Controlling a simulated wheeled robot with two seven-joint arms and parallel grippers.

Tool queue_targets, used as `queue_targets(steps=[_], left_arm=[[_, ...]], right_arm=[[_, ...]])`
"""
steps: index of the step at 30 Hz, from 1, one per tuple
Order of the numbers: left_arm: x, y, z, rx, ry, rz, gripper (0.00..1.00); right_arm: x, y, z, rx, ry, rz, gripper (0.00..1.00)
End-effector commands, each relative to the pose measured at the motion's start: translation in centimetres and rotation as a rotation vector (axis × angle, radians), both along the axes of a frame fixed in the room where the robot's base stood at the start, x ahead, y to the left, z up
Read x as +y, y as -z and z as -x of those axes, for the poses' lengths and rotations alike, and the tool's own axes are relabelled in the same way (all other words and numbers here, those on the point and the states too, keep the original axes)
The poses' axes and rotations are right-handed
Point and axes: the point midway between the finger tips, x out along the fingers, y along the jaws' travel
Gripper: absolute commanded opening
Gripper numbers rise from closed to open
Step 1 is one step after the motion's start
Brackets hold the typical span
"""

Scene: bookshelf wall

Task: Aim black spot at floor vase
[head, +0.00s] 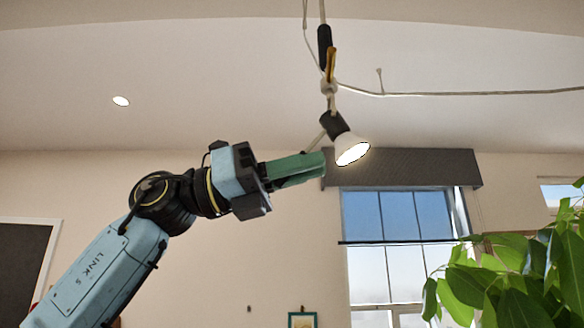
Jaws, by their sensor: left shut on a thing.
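The black spot (333,124) hangs from the ceiling cable rig in the upper middle of the head view. Its black socket carries a white, lit shade whose bright face points down and to the right. My left gripper (322,160) comes in from the lower left, with its green fingers reaching the left side of the lamp. The fingers are shut on the spot; the exact contact is hard to see. A thin rod shows between the fingers and the socket. The floor vase is not in view. My right gripper is not in view.
A pale cable (460,94) runs right from the lamp's hanger. A window with a dark valance (400,168) is behind the lamp. A leafy plant (510,275) fills the lower right. A recessed ceiling light (121,101) shows at left. Open air surrounds the lamp's right side.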

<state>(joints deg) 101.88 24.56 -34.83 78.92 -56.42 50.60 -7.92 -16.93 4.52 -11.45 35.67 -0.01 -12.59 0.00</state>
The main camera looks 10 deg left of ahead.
Motion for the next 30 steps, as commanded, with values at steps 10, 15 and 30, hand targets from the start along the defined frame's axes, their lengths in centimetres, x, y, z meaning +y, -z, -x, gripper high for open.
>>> queue_targets(steps=[10,15,30], left_arm=[[0.2,-0.1,0.1,0.001,-0.003,0.000,0.33],[0.2,0.0,0.1,0.001,-0.003,0.000,0.33],[8.1,2.1,0.5,0.002,-0.006,0.001,0.33]], right_arm=[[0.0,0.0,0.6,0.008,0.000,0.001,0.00],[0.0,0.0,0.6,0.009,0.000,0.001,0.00],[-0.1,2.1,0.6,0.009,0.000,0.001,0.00]])
